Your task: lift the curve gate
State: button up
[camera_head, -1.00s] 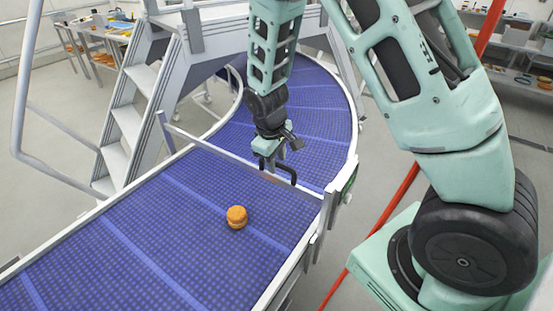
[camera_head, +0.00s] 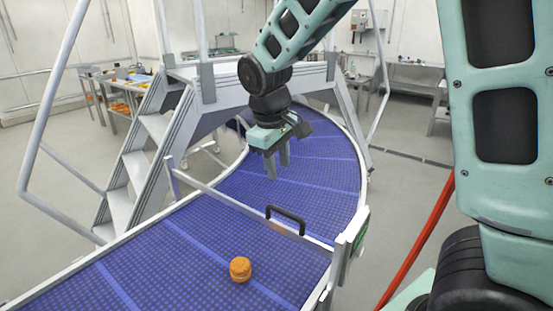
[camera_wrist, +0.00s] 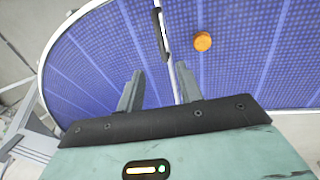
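The curve gate (camera_head: 232,201) is a thin pale bar across the blue conveyor, where the straight part meets the curve. Its black U-shaped handle (camera_head: 286,219) stands up from the bar, right of its middle. My gripper (camera_head: 278,170) hangs over the curved belt, behind and above the handle and apart from it. Its two grey fingers are spread, with nothing between them. In the wrist view, my gripper (camera_wrist: 159,88) is open and the gate (camera_wrist: 174,78) runs up the picture near the right finger. The handle (camera_wrist: 162,36) shows beyond the fingertips.
An orange round item (camera_head: 240,269) lies on the blue belt (camera_head: 190,265), on the near side of the gate. A grey metal stair (camera_head: 150,150) stands at the left, and its platform spans the belt behind my gripper. The curved belt below my gripper is clear.

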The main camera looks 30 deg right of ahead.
jog(key=shift+a+r, duration=0.25)
jog(key=shift+r, duration=1)
jog(key=s+a+f+n+y+b, duration=0.1)
jog(key=s+a+f+b, duration=0.2)
jog(key=s+a+f, duration=0.2)
jog(key=s+a+f+n+b, duration=0.1)
jog(key=s+a+f+b, duration=0.2)
jog(key=s, duration=0.8)
jog(key=s+a+f+n+y+b, duration=0.1)
jog(key=s+a+f+b, duration=0.1)
jog(key=s+a+f, duration=0.5)
jog(key=shift+s+a+g+y+b, duration=0.3)
jog(key=shift+s+a+g+b, duration=0.1)
jog(key=shift+s+a, duration=0.2)
jog(key=shift+f, duration=0.1)
